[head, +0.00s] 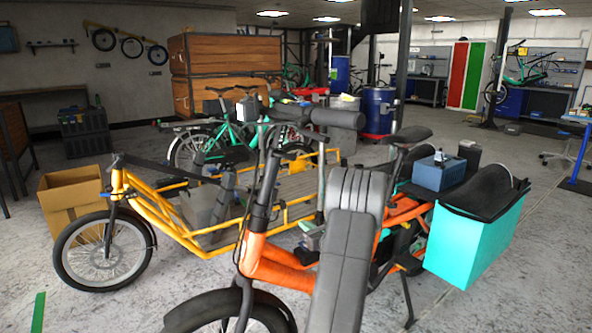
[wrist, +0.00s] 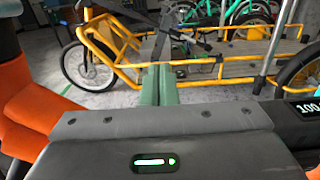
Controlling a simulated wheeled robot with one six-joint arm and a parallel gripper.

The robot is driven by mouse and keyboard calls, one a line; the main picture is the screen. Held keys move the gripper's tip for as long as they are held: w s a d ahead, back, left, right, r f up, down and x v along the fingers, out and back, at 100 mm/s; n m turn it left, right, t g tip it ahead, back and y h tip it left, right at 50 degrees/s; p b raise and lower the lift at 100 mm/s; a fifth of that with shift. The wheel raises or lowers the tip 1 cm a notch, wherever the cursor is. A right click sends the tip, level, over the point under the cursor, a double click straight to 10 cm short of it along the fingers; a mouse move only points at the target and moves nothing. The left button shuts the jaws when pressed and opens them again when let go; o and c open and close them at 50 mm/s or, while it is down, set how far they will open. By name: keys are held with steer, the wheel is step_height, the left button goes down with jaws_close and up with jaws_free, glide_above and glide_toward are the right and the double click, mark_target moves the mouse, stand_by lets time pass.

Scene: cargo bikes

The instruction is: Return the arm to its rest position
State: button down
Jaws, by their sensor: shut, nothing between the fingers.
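In the wrist view, my gripper (wrist: 164,72) shows as two greenish fingers close together. It is shut and empty, beyond a dark grey panel with a lit green mark. Orange tubing (wrist: 38,112) is close on the left of that view. In the head view, a grey jointed shape that looks like my arm (head: 345,255) rises from the bottom edge, in front of the orange cargo bike (head: 272,272). I cannot pick out the fingers in the head view.
A yellow cargo bike (head: 178,228) stands behind the orange one and also fills the upper wrist view (wrist: 118,48). A cardboard box (head: 72,200) is at left. A turquoise pannier box (head: 475,240) hangs at right.

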step_height(320, 180, down, 3)
steer(key=shift+w+d+r+b, duration=0.1)
steer(key=shift+w+d+b, duration=0.05)
steer(key=shift+b, duration=0.35)
steer(key=shift+r, duration=0.1)
step_height(320, 180, up, 6)
steer(key=r+p, duration=0.1)
steer(key=p, duration=0.3)
step_height(320, 180, down, 8)
steer(key=b, duration=0.4)
steer(key=shift+b, duration=0.3)
steer(key=s+a, duration=0.1)
steer(key=a, duration=0.1)
steer(key=s+a, duration=0.3)
steer(key=shift+s+a+r+b, duration=0.1)
steer(key=shift+a+r+b, duration=0.05)
steer(key=shift+a+b, duration=0.2)
steer(key=v, duration=1.2)
steer(key=shift+a, duration=0.2)
